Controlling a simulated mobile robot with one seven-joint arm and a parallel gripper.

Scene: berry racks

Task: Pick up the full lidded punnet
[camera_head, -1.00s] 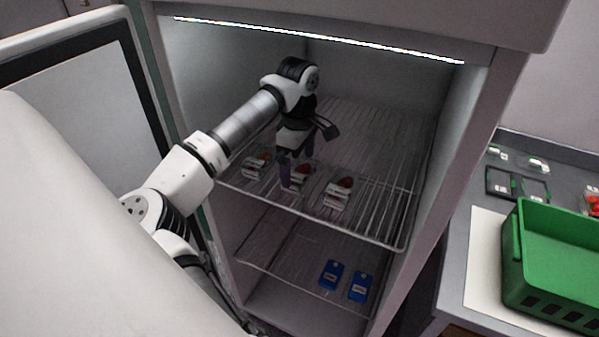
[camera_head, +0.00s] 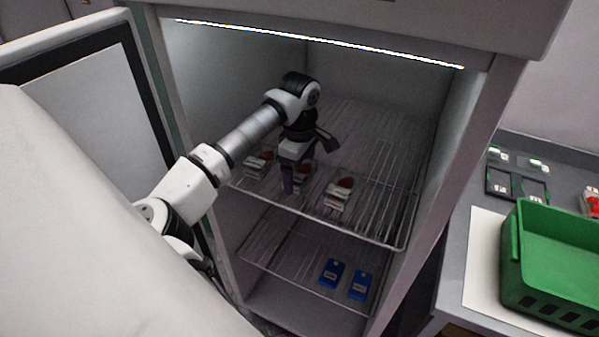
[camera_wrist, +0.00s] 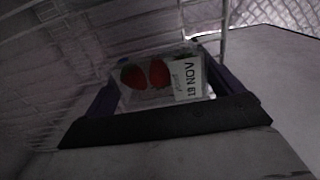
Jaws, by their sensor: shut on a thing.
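My gripper (camera_head: 296,179) is inside the open cabinet, at the upper wire shelf. Its dark fingers are shut on a clear punnet, the middle one of three in a row. In the head view the held punnet (camera_head: 304,172) is partly hidden by my gripper. Another punnet (camera_head: 257,165) stands to its left and a third punnet (camera_head: 338,194) to its right, both with red fruit and white labels.
The upper wire shelf (camera_head: 385,205) has bare room to the right and behind. Two blue packs (camera_head: 332,273) (camera_head: 359,285) lie on the lower shelf. The open door (camera_head: 85,100) is on the left. A green crate (camera_head: 550,245) stands on the counter at right.

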